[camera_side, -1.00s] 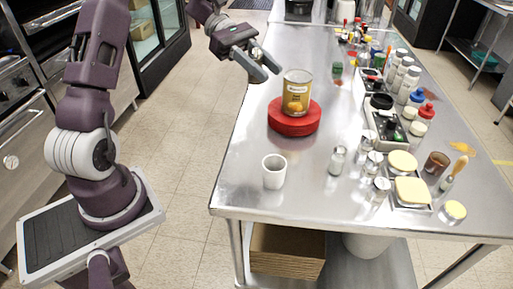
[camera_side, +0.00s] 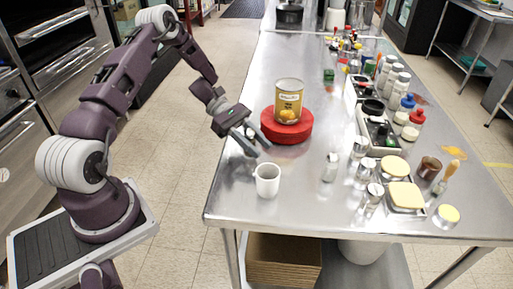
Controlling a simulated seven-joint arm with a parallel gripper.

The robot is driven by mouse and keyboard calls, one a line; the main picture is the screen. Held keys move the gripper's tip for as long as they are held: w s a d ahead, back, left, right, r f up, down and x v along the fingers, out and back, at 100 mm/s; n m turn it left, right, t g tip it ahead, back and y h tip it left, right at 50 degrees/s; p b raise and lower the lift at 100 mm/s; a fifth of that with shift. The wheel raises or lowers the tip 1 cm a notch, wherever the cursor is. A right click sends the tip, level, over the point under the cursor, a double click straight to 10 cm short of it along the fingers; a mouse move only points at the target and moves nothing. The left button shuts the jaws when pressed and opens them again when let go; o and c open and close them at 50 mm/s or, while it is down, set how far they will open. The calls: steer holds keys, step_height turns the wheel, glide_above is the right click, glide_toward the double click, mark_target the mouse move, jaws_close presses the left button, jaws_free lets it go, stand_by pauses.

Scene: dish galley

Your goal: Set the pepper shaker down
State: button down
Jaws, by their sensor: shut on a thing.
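My gripper (camera_side: 254,142) is at the table's left edge, above the surface, just behind the white cup and left of the red stack. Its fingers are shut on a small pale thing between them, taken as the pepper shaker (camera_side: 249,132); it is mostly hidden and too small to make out. The metal table (camera_side: 300,205) lies below and to the right of the gripper. Similar glass shakers with metal tops, one of them at the middle front (camera_side: 331,167), stand upright on the table.
A white cup (camera_side: 267,181) stands in front of the gripper. A yellow can (camera_side: 288,101) sits on a red round stack (camera_side: 287,130) to its right. Bottles, containers with yellow tops and a brush crowd the right side. The table's front middle is clear.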

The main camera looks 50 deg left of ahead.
steer(key=shift+f, duration=0.55)
steer(key=c, duration=1)
jaws_free()
steer(key=shift+a+r, duration=0.15)
steer(key=shift+a, duration=0.05)
steer(key=v, duration=1.1)
steer(key=shift+s+a, duration=0.1)
steer(key=shift+a, duration=0.15)
